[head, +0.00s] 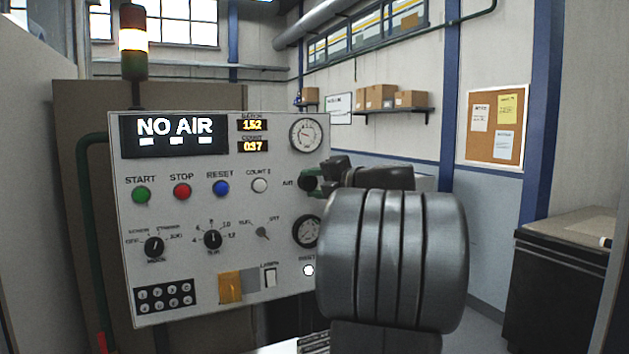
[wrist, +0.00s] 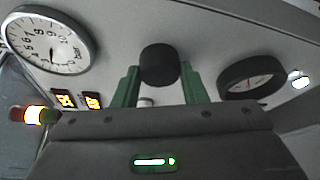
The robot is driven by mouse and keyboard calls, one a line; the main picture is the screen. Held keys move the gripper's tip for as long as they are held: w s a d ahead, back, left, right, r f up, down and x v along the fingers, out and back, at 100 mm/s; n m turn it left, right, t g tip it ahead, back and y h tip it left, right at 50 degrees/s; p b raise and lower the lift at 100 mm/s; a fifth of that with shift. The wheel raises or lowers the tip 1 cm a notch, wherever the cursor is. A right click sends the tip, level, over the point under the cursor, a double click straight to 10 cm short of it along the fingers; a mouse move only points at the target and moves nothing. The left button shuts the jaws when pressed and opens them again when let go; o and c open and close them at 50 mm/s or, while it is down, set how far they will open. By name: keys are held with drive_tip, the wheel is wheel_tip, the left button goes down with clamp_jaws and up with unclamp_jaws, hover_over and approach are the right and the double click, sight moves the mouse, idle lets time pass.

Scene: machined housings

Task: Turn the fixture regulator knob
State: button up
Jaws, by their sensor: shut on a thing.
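The black regulator knob (wrist: 159,64) sits between the two green fingers of my gripper (wrist: 159,72) in the wrist view. The fingers are shut on the knob, one on each side. In the head view the gripper (head: 313,182) is at the right part of the panel, by the label AIR, and my arm hides most of the knob. An upper round gauge (head: 306,134) and a lower round gauge (head: 307,231) flank this spot. The upper gauge also shows at the left in the wrist view (wrist: 48,40). The panel display (head: 174,135) reads NO AIR.
The grey control panel (head: 215,290) carries START, STOP and RESET buttons, selector knobs and a keypad (head: 165,296). A signal tower (head: 133,40) stands above its left side, its white section lit. A dark cabinet (head: 555,285) is at the right.

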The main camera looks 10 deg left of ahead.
drive_tip(key=shift+n+h+p, duration=0.3)
drive_tip(key=shift+n+h, duration=0.1)
drive_tip(key=shift+n, duration=0.4)
drive_tip(key=shift+f, duration=0.1)
drive_tip(key=o, duration=1)
drive_tip(key=shift+c, duration=0.2)
drive_tip(key=b+v, duration=0.1)
drive_tip(key=v, duration=1.3)
drive_tip(key=shift+b, duration=0.4)
drive_tip(key=shift+w+a, duration=0.1)
